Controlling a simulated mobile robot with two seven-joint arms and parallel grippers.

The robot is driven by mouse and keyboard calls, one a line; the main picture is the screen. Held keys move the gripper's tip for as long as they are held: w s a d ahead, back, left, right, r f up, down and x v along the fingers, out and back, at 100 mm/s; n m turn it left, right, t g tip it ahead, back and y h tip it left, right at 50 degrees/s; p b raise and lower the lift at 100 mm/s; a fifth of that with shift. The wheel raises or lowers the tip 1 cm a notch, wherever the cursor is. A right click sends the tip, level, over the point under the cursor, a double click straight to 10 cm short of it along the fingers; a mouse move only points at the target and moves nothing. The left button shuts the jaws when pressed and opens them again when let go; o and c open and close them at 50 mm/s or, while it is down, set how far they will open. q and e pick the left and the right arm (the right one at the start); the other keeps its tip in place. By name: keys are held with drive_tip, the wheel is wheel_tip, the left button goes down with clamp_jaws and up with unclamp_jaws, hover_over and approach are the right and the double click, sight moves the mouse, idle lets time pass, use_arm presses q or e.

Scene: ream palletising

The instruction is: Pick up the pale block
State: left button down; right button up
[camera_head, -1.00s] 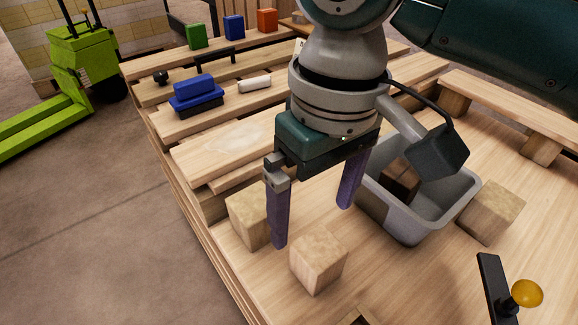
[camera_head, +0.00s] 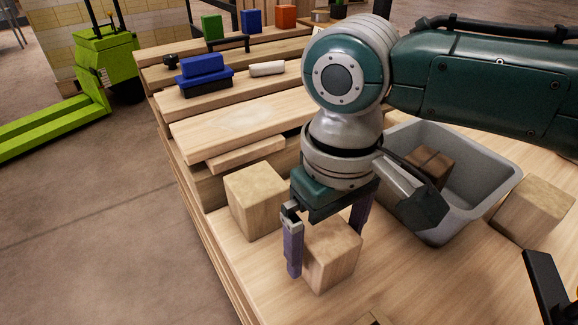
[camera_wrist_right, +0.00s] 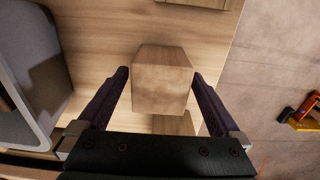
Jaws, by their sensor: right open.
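A pale wooden block (camera_head: 332,258) stands on the wooden deck at the front. My right gripper (camera_head: 327,243) points down over it, open, with one finger on each side of the block. The far finger is partly hidden behind the block. In the right wrist view the pale block (camera_wrist_right: 162,82) sits between the two spread fingers of the right gripper (camera_wrist_right: 160,73), with a gap visible at each side. My left gripper is not in view.
A second pale block (camera_head: 254,203) stands close by on the left, and another (camera_head: 534,210) stands right of the grey bin (camera_head: 483,207). A darker brown block (camera_head: 430,166) lies in the bin. Blue items (camera_head: 204,74) sit on the slats behind.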

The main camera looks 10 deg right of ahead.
drive_tip(key=shift+f, duration=0.2)
drive_tip(key=shift+c, duration=0.2)
drive_tip(key=c, duration=1.4)
